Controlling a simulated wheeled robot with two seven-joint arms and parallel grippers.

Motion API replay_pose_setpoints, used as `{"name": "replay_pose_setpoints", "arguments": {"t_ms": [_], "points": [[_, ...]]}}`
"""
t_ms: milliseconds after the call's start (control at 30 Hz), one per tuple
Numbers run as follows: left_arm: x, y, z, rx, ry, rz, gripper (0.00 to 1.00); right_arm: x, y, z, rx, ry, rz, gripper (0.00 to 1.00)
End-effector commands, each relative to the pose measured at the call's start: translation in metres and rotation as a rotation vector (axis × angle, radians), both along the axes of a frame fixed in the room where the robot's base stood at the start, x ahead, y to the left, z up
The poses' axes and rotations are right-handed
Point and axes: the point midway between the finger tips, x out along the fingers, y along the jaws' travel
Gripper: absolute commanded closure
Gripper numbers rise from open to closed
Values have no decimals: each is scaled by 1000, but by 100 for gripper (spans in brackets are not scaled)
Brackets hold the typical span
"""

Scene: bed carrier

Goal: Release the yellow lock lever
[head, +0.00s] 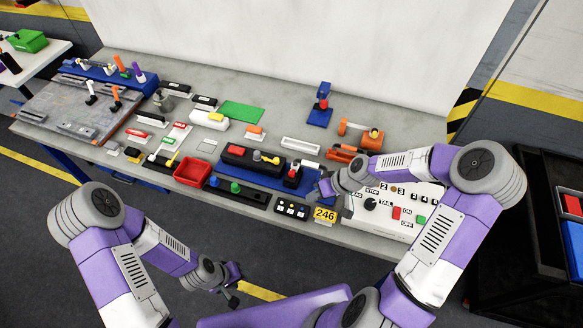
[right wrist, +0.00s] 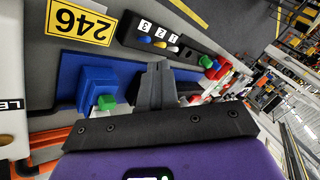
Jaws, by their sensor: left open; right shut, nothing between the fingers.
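A yellow lever (head: 267,159) sits on the long blue base (head: 240,175), just right of a dark block with a red patch. A smaller yellow-tipped lever (head: 171,162) lies farther left, by the red tray. I cannot tell for sure which is the lock lever. My right gripper (head: 322,190) is at the right end of the blue base, right of and apart from the yellow lever. In the right wrist view its fingers (right wrist: 158,82) are shut and empty. My left gripper (head: 231,291) is open, low in front of the bench, away from everything.
A red tray (head: 192,172), a button box (head: 291,208) and a yellow 246 sign (head: 325,215) line the front edge. A white control panel (head: 390,212) stands under my right arm. A black-topped red knob (head: 293,176) stands near the right gripper. Bare bench shows toward the back.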

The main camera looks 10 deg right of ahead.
Motion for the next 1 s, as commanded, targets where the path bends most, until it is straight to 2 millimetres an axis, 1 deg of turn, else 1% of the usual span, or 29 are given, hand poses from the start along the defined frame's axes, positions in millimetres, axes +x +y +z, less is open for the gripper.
{"name": "replay_pose_setpoints", "arguments": {"t_ms": [33,167,267,367,433,467,500,567,600,700,800,900,1000], "points": [[1,0,0,0,-2,0,57,-7,14,-12,6,31,-12,100],[1,0,0,1,-3,0,57,-26,38,-41,7,106,-67,100],[1,0,0,1,-3,0,57,-46,56,-63,-2,167,-111,100],[1,0,-1,1,-3,0,57,-70,73,-86,-25,230,-157,100],[1,0,-4,0,-2,0,57,-90,82,-105,-49,275,-193,100],[1,0,-6,0,-2,0,57,-100,85,-113,-63,292,-208,100],[1,0,-12,0,-2,0,57,-113,88,-128,-84,317,-229,100],[1,0,-28,1,-3,0,57,-132,90,-154,-118,346,-263,100],[1,0,-38,0,-2,0,57,-138,89,-168,-131,354,-280,100],[1,0,-58,0,-2,1,57,-146,88,-192,-149,365,-304,100],[1,0,-74,0,-2,1,57,-150,87,-211,-160,368,-315,100],[2,0,-87,0,-2,0,57,-152,87,-225,-165,370,-321,100],[2,0,-94,0,-2,0,57,-154,86,-233,-168,372,-325,100]]}}
